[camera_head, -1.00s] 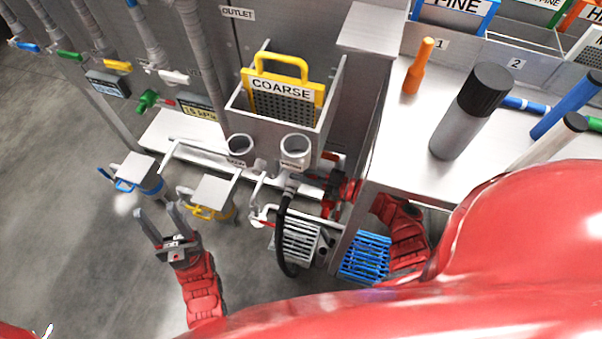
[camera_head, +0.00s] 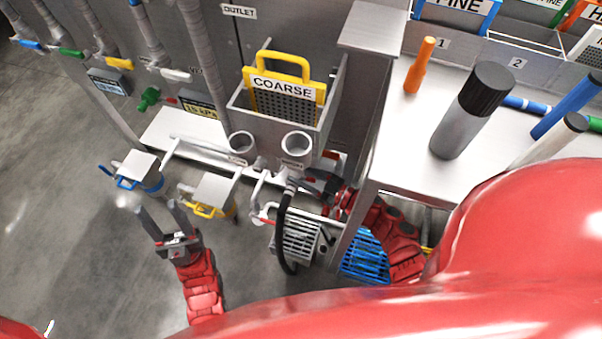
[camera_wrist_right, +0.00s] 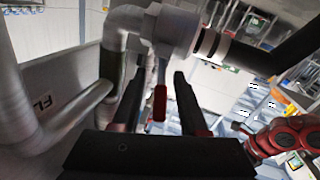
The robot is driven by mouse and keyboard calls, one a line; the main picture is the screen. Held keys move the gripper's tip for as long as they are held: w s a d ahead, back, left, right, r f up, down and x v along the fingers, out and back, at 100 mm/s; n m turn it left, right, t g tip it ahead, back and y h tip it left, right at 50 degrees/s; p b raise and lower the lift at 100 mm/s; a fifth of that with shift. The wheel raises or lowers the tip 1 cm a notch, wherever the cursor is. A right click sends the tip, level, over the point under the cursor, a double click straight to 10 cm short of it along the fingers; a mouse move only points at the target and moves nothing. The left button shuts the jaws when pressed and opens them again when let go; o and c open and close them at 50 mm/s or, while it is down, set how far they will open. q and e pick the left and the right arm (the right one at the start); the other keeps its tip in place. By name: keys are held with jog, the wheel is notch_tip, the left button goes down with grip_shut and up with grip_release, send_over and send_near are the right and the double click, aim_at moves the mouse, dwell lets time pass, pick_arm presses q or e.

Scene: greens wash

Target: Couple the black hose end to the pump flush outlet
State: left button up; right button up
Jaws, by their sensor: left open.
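The black hose (camera_head: 283,230) hangs in a loop beside the pump (camera_head: 299,241). Its upper end meets a pale fitting below the right white cup (camera_head: 297,145). In the right wrist view the black hose (camera_wrist_right: 285,52) runs to the pale fitting (camera_wrist_right: 176,30), with dark and metal bands at the joint; I cannot tell whether it is locked. My right gripper (camera_head: 312,183) is beside that fitting. In the wrist view its fingers (camera_wrist_right: 157,88) are apart, with a red lever (camera_wrist_right: 160,103) between them and gaps on both sides. My left gripper (camera_head: 160,219) is open and empty over the floor.
A grey box holds a yellow-handled COARSE screen (camera_head: 285,88). A blue-handled unit (camera_head: 138,168) and a yellow-handled one (camera_head: 212,192) stand low at left. A blue crate (camera_head: 364,262) is under the counter (camera_head: 405,158). Floor at left is clear.

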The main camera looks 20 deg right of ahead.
jog(key=v, duration=1.7)
jog(key=shift+s, duration=0.2)
jog(key=shift+d, duration=0.15)
